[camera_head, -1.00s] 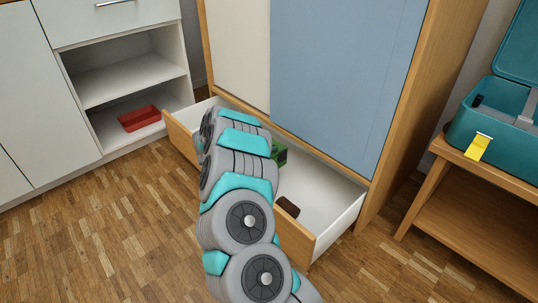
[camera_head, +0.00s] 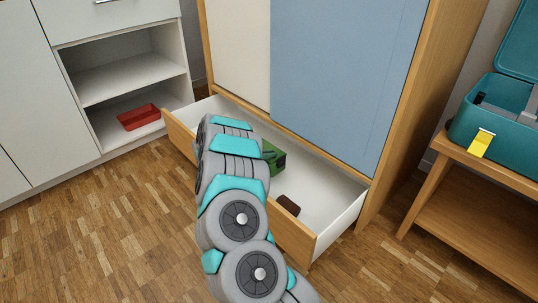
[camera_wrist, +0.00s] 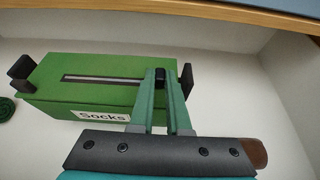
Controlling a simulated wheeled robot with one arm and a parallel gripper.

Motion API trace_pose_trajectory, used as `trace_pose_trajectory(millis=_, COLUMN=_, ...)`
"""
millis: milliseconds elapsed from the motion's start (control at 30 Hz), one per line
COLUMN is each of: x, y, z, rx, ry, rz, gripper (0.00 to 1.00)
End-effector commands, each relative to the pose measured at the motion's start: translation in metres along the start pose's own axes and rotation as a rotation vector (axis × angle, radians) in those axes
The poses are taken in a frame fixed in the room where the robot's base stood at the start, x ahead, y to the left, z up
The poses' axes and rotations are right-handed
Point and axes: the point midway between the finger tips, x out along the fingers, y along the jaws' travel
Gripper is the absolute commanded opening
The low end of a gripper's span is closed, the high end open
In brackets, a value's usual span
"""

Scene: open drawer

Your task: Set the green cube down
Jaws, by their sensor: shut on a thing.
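A green box (camera_wrist: 105,85) with a "Socks" label, a long grey strip on top and black pieces at its ends lies in the open drawer (camera_head: 330,205). In the head view the green box (camera_head: 274,156) shows partly behind my arm. I see no separate green cube. In the wrist view my gripper (camera_wrist: 161,76) is over the right part of the box, its fingers close together and shut on a small dark thing (camera_wrist: 160,77). I cannot tell whether that dark thing is part of the box. My arm hides the gripper in the head view.
A brown object (camera_head: 289,205) lies in the drawer to the right of the box; a rolled green item (camera_wrist: 6,109) is to its left. The drawer's right part has free floor. The blue cabinet front (camera_head: 345,75) rises behind.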

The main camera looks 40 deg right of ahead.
Motion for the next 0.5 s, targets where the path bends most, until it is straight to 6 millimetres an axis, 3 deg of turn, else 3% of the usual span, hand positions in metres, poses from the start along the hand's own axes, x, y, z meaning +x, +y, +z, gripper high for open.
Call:
trace_pose_trajectory(millis=267, x=0.0019, y=-0.0002, z=-0.0030, rx=0.001, ry=-0.001, rz=0.000, gripper=0.00)
trace_pose_trajectory(millis=300, x=0.0020, y=-0.0004, z=-0.0032, rx=0.001, ry=0.000, rz=-0.001, gripper=0.18)
trace_pose_trajectory(millis=500, x=0.0020, y=-0.0004, z=-0.0033, rx=0.000, ry=0.000, rz=-0.001, gripper=0.40)
